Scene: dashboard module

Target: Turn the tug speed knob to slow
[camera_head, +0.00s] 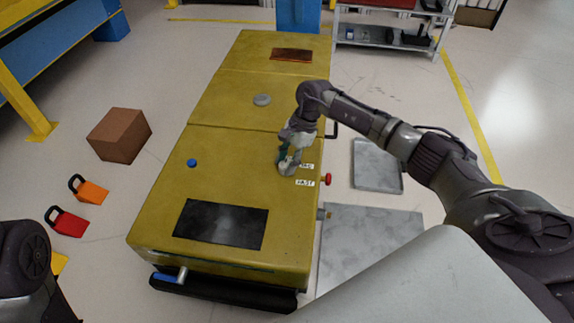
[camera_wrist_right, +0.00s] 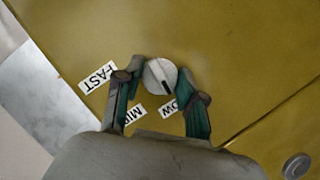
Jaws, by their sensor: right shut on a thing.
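The tug speed knob (camera_wrist_right: 158,74) is a round light-grey dial with a dark pointer line, on the yellow top of the tug (camera_head: 228,95). In the right wrist view its line points down and right, towards the SLOW label (camera_wrist_right: 177,108), which a finger partly covers. The FAST label (camera_wrist_right: 98,77) and the MID label (camera_wrist_right: 131,115) lie to the left of it. My right gripper (camera_wrist_right: 161,84) has its green-padded fingers on either side of the knob, shut on it. In the head view the right gripper (camera_head: 289,160) largely hides the knob. My left gripper is out of view.
A red button (camera_head: 327,179) sits on the tug's right edge, near the knob. A blue button (camera_head: 192,163), a dark panel (camera_head: 220,223) and a grey round cap (camera_head: 262,100) are on the top. A brown box (camera_head: 120,135) stands on the floor at left.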

